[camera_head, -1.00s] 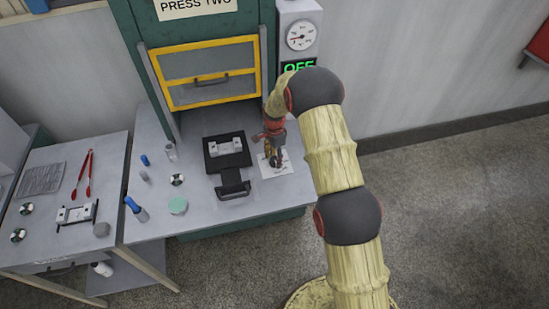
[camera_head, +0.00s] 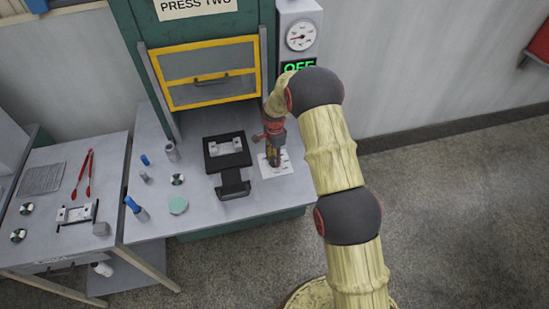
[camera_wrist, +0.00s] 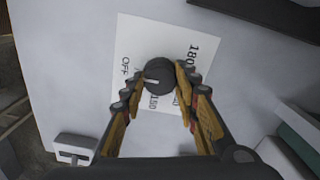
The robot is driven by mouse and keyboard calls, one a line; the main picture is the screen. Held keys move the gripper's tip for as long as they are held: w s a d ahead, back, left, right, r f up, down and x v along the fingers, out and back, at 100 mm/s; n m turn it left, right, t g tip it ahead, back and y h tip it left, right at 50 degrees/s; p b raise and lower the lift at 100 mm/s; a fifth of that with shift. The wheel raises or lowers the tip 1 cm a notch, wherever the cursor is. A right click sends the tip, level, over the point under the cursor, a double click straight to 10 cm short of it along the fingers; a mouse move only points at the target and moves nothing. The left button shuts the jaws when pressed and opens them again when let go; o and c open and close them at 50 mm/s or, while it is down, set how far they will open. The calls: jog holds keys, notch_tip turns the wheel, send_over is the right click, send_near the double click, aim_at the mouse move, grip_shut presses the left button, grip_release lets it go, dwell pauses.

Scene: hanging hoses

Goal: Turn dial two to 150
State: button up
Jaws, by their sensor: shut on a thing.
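The dial (camera_wrist: 158,76) is a round dark knob on a white card (camera_wrist: 128,45) printed with OFF, 150 and 180; another number is partly hidden by a finger. A short white mark shows on the left part of the knob, with OFF printed to its left. My gripper (camera_wrist: 158,92) has its yellow-and-black fingers on either side of the knob and is shut on it. In the head view my gripper (camera_head: 275,160) points down at the card (camera_head: 285,169) on the right part of the press table.
A black plate with a handle (camera_head: 233,185) lies just left of my gripper. The press (camera_head: 205,75) stands behind, with a yellow-framed guard. A gauge and green OFF display (camera_head: 298,67) are at its right. Small items stand on the table's left.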

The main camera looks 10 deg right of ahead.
jog(key=shift+n, duration=0.4)
jog(key=n+b, duration=0.1)
jog(key=n, duration=0.2)
jog(key=shift+n, duration=0.3)
jog(key=n+b, duration=0.1)
jog(key=n, duration=0.3)
jog(key=shift+n, duration=0.3)
jog(key=n, duration=0.5)
jog(key=shift+b, duration=0.4)
jog(key=shift+n, duration=1.9)
jog(key=shift+d, duration=0.1)
jog(key=o, duration=1.2)
jog(key=shift+c, duration=0.2)
